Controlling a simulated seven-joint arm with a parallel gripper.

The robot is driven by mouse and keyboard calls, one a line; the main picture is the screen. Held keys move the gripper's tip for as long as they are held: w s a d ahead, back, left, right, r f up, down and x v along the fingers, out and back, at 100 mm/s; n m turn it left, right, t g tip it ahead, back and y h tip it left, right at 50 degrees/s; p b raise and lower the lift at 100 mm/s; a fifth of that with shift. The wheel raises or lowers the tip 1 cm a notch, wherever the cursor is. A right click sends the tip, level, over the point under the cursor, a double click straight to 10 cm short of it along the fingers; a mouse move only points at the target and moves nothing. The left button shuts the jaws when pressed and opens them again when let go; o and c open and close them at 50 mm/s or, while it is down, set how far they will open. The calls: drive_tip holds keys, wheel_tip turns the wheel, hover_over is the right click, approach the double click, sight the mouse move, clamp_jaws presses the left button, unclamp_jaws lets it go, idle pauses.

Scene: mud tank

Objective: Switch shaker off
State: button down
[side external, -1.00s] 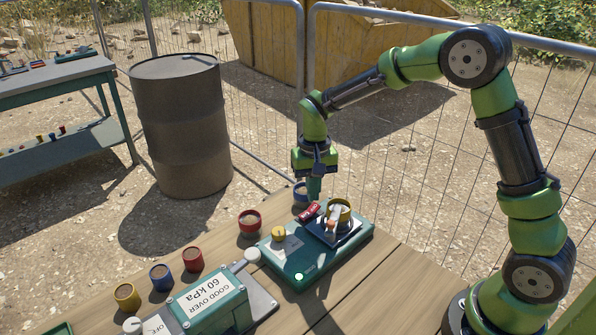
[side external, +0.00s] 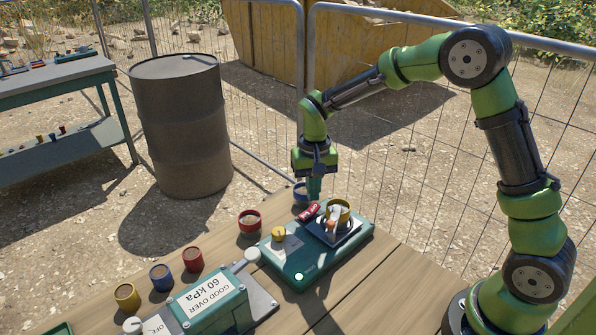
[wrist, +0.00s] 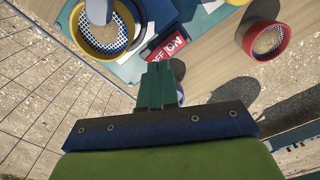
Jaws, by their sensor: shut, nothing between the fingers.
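The shaker is a green box (side external: 290,268) on the wooden bench, with a yellow dial (side external: 278,233) and a white light on its front edge. Its raised platform (side external: 350,236) carries a yellow-rimmed cup (side external: 340,206). A red switch plate (side external: 308,212) lies at the shaker's far edge; in the wrist view the red plate (wrist: 166,48) reads OFF and ON. My gripper (side external: 314,196) is shut and empty, pointing down close beside the plate. In the wrist view its fingers (wrist: 160,68) partly hide the switch area, so I cannot tell contact.
A blue cup (side external: 300,192) stands right behind my gripper and a red cup (side external: 249,221) to its left. A green gauge box (side external: 210,300) labelled GOOD OVER 60 kPa is at front left, near several small cups. The bench's right front is bare.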

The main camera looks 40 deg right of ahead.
sight(312, 209)
drive_tip(key=shift+f, duration=1.55)
idle(0.6)
drive_tip(key=shift+r, duration=3.55)
drive_tip(key=s+a+r+n+t+y, duration=0.1)
drive_tip(key=s+r+t, duration=0.2)
drive_tip(key=s+r, duration=0.3)
drive_tip(key=s+r+n+t+y, duration=0.1)
drive_tip(key=s+r+t, duration=0.3)
drive_tip(key=s, duration=1)
wheel_tip(312, 209, up, 2)
drive_tip(key=shift+s+a+r, duration=0.1)
drive_tip(key=shift+s+a, duration=0.25)
drive_tip(key=shift+s, duration=0.05)
